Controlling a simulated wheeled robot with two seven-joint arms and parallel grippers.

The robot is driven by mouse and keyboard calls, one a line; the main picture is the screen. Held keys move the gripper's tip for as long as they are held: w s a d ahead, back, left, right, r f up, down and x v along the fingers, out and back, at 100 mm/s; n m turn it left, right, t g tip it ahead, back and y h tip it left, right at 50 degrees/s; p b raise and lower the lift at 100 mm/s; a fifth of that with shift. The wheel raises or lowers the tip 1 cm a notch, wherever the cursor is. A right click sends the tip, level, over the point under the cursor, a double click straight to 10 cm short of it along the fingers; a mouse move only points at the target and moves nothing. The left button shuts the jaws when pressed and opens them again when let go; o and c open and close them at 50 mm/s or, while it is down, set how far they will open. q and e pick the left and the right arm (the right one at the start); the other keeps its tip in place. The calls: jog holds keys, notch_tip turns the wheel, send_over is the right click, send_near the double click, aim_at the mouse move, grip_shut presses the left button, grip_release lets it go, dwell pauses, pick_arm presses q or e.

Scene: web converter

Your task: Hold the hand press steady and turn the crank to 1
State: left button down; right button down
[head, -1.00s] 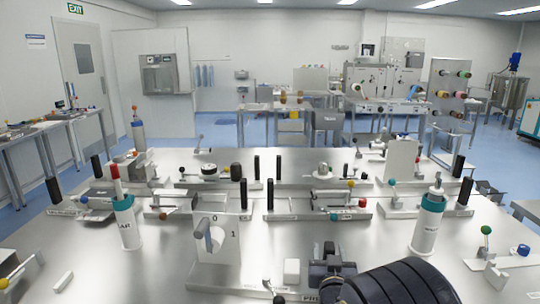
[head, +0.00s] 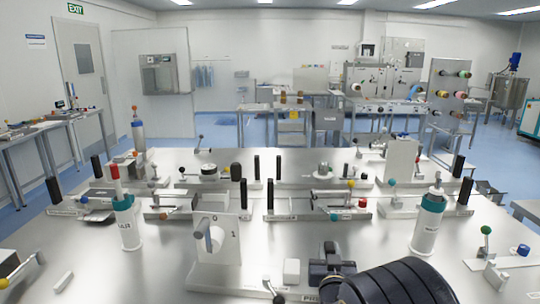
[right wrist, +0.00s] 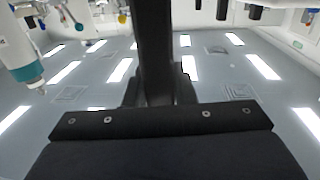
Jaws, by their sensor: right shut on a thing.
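The hand press stands at the front of the steel table, with a white upright panel (head: 230,252) marked 0 and 1. Its crank (head: 214,240) is a pale round hub with a grey peg, and the peg sits at the upper left, below the 0. The 1 is to the right of the hub. My right gripper (head: 331,264) is shut on a dark upright handle at the right of the press, which it mostly hides. In the right wrist view, a dark upright shape (right wrist: 155,50) fills the middle. My left gripper is not in view.
A white block (head: 292,270) and a small dark-knobbed lever (head: 272,288) stand between the panel and my right gripper. White bottles with teal collars stand left (head: 126,225) and right (head: 428,225). Several fixtures with black posts line the table behind.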

jog(key=shift+r, duration=0.2)
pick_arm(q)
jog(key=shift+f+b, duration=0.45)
pick_arm(e)
jog(key=shift+f, duration=0.4)
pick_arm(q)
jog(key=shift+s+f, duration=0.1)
pick_arm(e)
jog(key=shift+s+f, duration=0.15)
